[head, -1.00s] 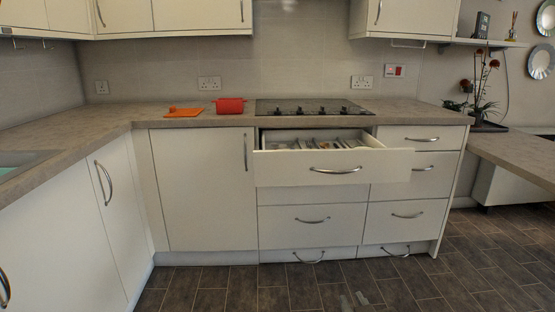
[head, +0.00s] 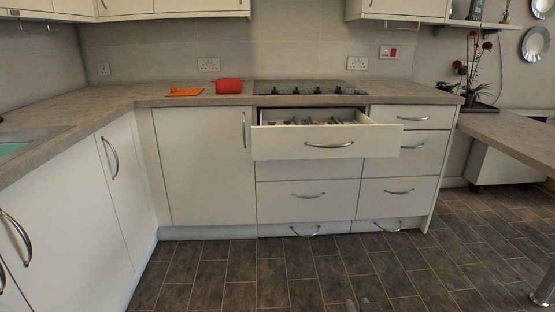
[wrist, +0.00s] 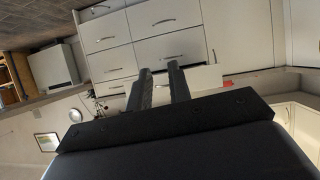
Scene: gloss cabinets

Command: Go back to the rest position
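My gripper (wrist: 159,70) shows in the wrist view with its two dark fingers apart and nothing between them. It is away from the cabinets and touches nothing that I can see. The top drawer (head: 331,142) under the hob stands pulled open, with utensils (head: 318,121) inside. In the wrist view the cabinet drawers (wrist: 165,18) appear at a tilt beyond the fingers.
An orange board (head: 184,91) and a red pot (head: 229,86) are on the counter (head: 140,94), left of the hob (head: 309,88). A table (head: 515,131) with a metal leg is at the right.

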